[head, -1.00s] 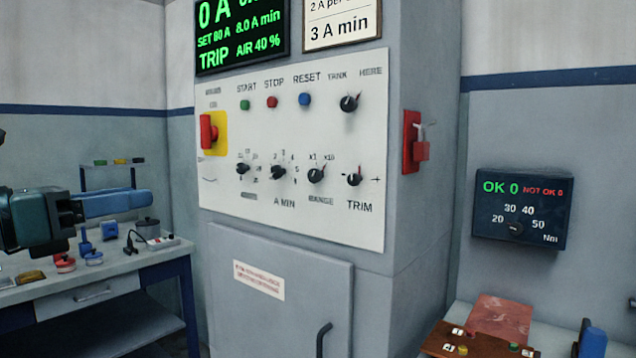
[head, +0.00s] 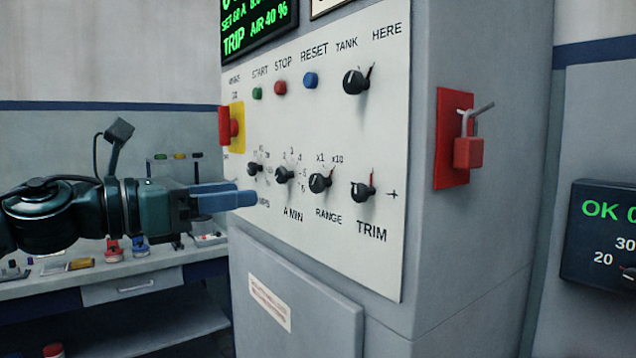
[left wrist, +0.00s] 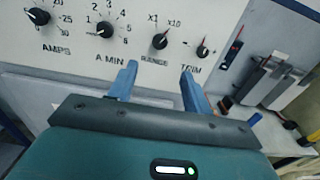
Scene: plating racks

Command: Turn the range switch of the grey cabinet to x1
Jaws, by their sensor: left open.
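The grey cabinet (head: 470,230) has a white control panel (head: 300,225). Its range switch (head: 320,183) is a round black knob with a red pointer line, under the marks x1 and x10. The pointer leans up and right, toward x10. The range switch also shows in the left wrist view (left wrist: 160,41), again pointing toward x10. My left gripper (head: 240,196) has blue fingers, open and empty, left of the range switch in the head view. In the left wrist view its fingertips (left wrist: 158,74) are spread below the knob, not around it. My right gripper is out of view.
Beside the range switch are the A MIN knob (head: 284,175) and the TRIM knob (head: 362,191). A red and yellow switch (head: 231,125) is at the panel's left edge. A red padlock (head: 468,152) hangs on the cabinet's side. A workbench (head: 130,288) stands behind my arm.

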